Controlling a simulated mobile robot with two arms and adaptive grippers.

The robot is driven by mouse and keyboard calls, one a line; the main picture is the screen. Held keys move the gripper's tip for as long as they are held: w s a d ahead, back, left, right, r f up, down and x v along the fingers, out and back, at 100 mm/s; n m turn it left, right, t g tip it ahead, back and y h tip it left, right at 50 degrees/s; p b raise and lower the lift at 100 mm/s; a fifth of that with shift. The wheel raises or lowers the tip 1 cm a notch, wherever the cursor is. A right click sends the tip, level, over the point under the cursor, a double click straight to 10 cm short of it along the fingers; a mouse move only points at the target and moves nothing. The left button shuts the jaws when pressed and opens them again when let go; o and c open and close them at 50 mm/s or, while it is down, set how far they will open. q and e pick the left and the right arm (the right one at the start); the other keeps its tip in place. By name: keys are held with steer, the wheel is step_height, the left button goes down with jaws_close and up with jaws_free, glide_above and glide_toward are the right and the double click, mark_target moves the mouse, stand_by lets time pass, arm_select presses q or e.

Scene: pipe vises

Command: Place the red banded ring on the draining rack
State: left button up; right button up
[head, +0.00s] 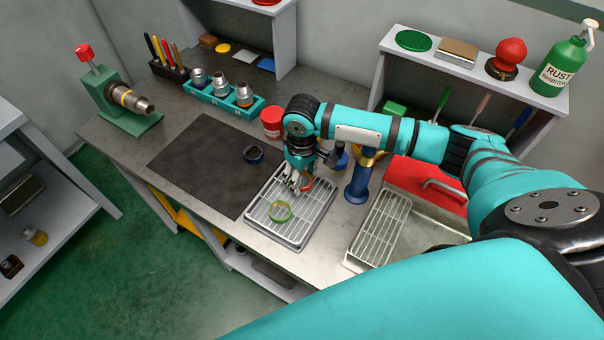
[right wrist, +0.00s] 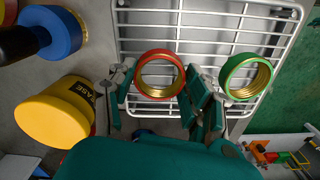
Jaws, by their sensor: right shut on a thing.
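The red banded ring (right wrist: 143,89), red outside with a gold threaded inside, sits between the fingers of my right gripper (right wrist: 160,82) in the right wrist view. The gripper is shut on it. In the head view my right gripper (head: 296,184) is over the back part of the draining rack (head: 310,212), and a bit of the red ring (head: 307,182) shows beside the fingers. Whether the ring touches the wires is unclear. The rack is a white wire grid in a tray, also seen in the right wrist view (right wrist: 208,34). My left gripper is not in view.
A green banded ring (head: 280,220) lies on the rack's front part, close to my right fingers. A blue stand (head: 358,185) rises right of the rack. A yellow can (right wrist: 57,110) is beside the gripper.

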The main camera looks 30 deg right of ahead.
steer(key=shift+f, duration=0.1)
steer(key=o, duration=1.2)
step_height(320, 180, up, 12)
steer(key=shift+r+b, duration=0.15)
steer(key=shift+b, duration=0.9)
